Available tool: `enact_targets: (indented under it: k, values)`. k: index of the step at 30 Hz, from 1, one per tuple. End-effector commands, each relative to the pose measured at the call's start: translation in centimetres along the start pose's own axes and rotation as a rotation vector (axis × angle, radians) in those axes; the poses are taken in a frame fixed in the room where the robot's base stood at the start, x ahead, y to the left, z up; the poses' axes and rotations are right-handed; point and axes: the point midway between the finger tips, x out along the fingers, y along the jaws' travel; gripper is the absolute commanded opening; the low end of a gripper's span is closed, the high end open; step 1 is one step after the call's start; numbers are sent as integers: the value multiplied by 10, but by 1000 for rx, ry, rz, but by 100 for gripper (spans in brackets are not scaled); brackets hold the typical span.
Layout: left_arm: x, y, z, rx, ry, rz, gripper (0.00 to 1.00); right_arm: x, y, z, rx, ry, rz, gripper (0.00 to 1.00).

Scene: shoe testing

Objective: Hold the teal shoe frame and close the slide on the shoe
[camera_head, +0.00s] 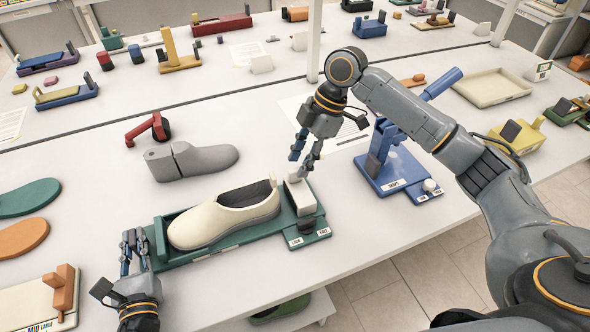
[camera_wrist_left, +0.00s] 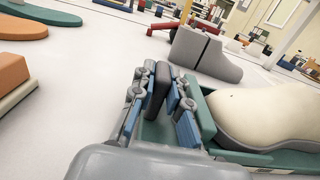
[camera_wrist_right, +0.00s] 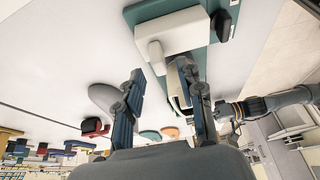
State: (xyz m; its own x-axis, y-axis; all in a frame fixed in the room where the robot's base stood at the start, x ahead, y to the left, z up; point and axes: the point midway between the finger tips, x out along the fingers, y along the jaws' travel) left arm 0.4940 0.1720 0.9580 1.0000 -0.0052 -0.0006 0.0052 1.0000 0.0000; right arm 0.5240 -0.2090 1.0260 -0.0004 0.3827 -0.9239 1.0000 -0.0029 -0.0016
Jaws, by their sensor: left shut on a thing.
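The teal shoe frame (camera_head: 205,255) lies on the white table with a cream shoe (camera_head: 215,222) in it. The white slide (camera_head: 299,197) is at the frame's right end by the shoe's heel, with a small knob (camera_wrist_right: 156,52) on it. My left gripper (camera_head: 132,250) is at the frame's left end, shut on a dark upright grip (camera_wrist_left: 157,88) beside the teal end wall (camera_wrist_left: 198,108). My right gripper (camera_head: 301,165) points down just above the slide. In the right wrist view its fingers (camera_wrist_right: 160,85) are spread and empty, with the knob just beyond the fingertips.
A grey shoe last (camera_head: 190,162) and a red clamp-like tool (camera_head: 150,130) lie behind the frame. A blue press (camera_head: 395,165) stands to the right. Teal (camera_head: 28,197) and orange (camera_head: 25,238) soles lie at the left. The table's front edge is close to the frame.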

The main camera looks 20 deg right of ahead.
Motion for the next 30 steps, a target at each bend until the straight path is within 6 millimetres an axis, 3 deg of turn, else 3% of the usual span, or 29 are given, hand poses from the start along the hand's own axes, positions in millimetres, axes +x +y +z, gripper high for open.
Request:
enact_targets:
  k: [7, 18, 20, 24, 30]
  values:
    - [0, -1, 0, -1, 0, -2, 0, 33, 0, 0, 1, 0, 1, 38]
    - [0, -1, 0, -1, 0, -2, 0, 39, 1, 0, 2, 0, 2, 38]
    - [0, -1, 0, -1, 0, -2, 0, 39, 1, 0, 2, 0, 2, 30]
    - [0, -1, 0, -1, 0, -2, 0, 39, 1, 0, 2, 0, 2, 1]
    - [0, -1, 0, -1, 0, -1, 0, 39, 1, 0, 2, 0, 2, 0]
